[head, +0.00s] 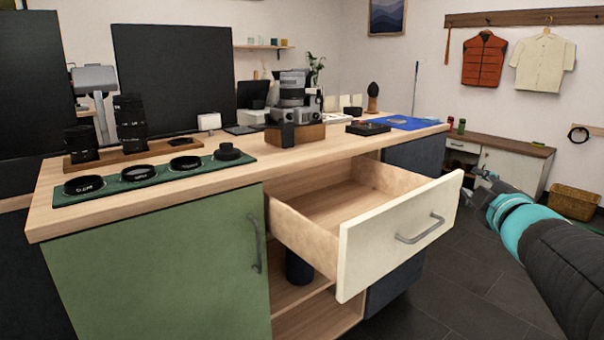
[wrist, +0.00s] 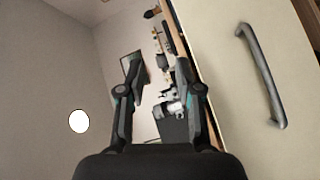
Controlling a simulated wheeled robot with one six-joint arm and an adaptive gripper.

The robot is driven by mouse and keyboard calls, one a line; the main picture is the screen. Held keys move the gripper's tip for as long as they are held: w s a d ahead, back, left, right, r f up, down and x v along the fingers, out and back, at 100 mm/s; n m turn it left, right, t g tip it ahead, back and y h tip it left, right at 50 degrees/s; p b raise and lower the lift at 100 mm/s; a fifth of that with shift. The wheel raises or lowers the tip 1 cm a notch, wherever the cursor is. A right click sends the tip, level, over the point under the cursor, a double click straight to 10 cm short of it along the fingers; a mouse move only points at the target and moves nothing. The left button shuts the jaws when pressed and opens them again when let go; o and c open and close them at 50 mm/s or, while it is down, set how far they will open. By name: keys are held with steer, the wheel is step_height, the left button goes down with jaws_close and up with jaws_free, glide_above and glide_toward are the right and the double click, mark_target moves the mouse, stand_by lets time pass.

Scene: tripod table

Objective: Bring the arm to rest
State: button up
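My arm (head: 555,250) reaches in from the right of the head view. My gripper (head: 480,182) is small there, just right of the open drawer's cream front (head: 395,240). In the wrist view my gripper (wrist: 159,66) has its two fingers apart with nothing held between them; only background shows through the gap. The drawer's grey handle (wrist: 262,75) stands to the right of the fingers in the wrist view, apart from them. The drawer is pulled out and its visible inside looks empty.
The wooden worktop (head: 330,155) carries a green mat (head: 155,178) with lens filters, several lenses, a camera (head: 290,100) and a blue mat (head: 405,122). A low cabinet (head: 500,160) and a wicker basket (head: 575,200) stand behind my arm. Dark floor (head: 480,270) lies open right of the drawer.

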steer(key=s+a+f+m+g+y+p, duration=0.1)
steer(key=s+a+f+m+g, duration=0.5)
steer(key=s, duration=0.5)
steer(key=s+a+f+m+g+y+p, duration=0.1)
steer(key=s+a+f+m+g, duration=0.4)
steer(key=s+a+f, duration=0.6)
steer(key=shift+s+m+g+p, duration=0.4)
steer(key=shift+m+p, duration=0.25)
steer(key=shift+m, duration=0.05)
steer(key=shift+f, duration=0.1)
